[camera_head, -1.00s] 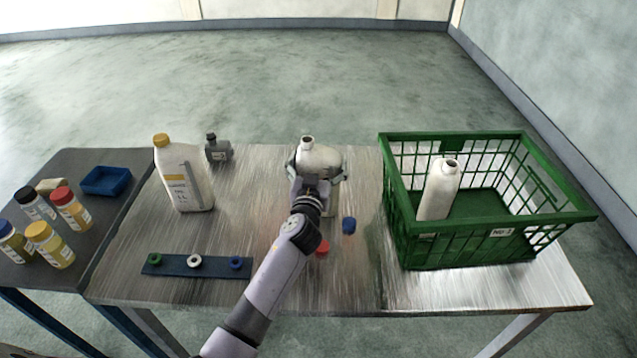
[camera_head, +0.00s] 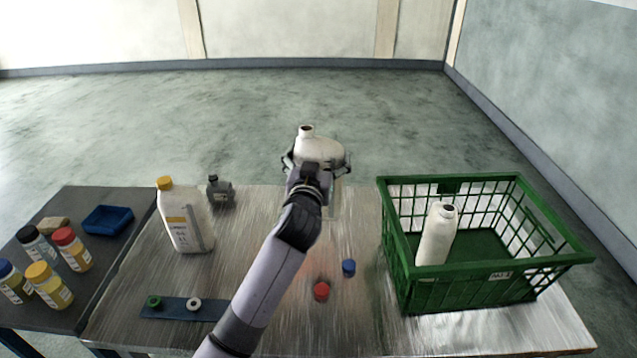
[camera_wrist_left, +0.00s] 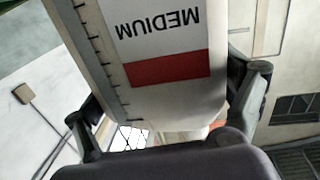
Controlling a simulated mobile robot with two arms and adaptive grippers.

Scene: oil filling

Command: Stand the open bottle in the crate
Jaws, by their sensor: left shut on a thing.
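My left gripper (camera_head: 316,168) is shut on a white open bottle (camera_head: 318,150) with an uncapped neck. It holds the bottle above the far middle of the metal table, left of the crate. In the left wrist view the bottle (camera_wrist_left: 160,60) shows a label reading MEDIUM with a red band, between the two fingers (camera_wrist_left: 170,110). The green crate (camera_head: 450,295) stands on the right of the table. Another open white bottle (camera_head: 436,238) stands in the crate's left part. My right gripper is not in view.
A white jug with a yellow cap (camera_head: 186,222) and a small grey bottle (camera_head: 220,192) stand on the left. A red cap (camera_head: 321,291) and a blue cap (camera_head: 348,267) lie left of the crate. A blue strip (camera_head: 175,308) holds ring-shaped pieces. The crate's right part is free.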

